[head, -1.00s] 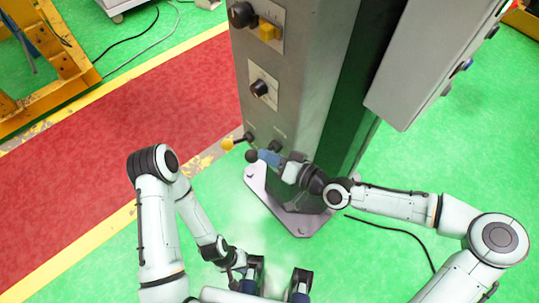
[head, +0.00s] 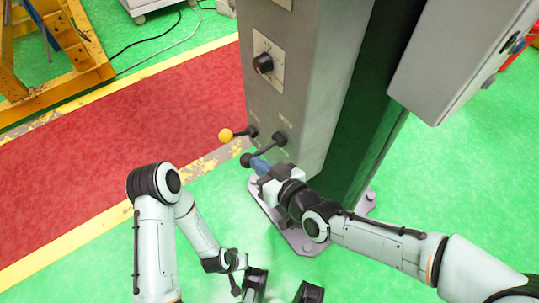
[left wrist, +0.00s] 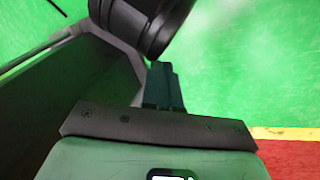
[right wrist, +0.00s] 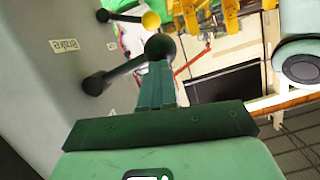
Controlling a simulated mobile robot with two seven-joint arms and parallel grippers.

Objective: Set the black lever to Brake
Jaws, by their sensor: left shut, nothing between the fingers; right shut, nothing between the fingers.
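The black lever (head: 264,150) sticks out from the grey pillar's lower front, its round knob pointing down and left. The right wrist view shows its arm (right wrist: 128,70) and knob. My right gripper (head: 260,165) is shut and empty. Its tips are right at the black knob, seemingly touching it from below; the exact contact is hard to tell. A "Brake" label (right wrist: 64,45), turned over in the right wrist view, is on the panel by the levers. My left gripper (left wrist: 162,85) is shut and empty, low and away from the pillar.
A lever with a yellow knob (head: 226,135) sits just left of the black lever. A black rotary knob (head: 263,63) is higher on the pillar (head: 300,80). A grey box (head: 455,55) juts out at the upper right. The green floor left of the pillar's foot is open.

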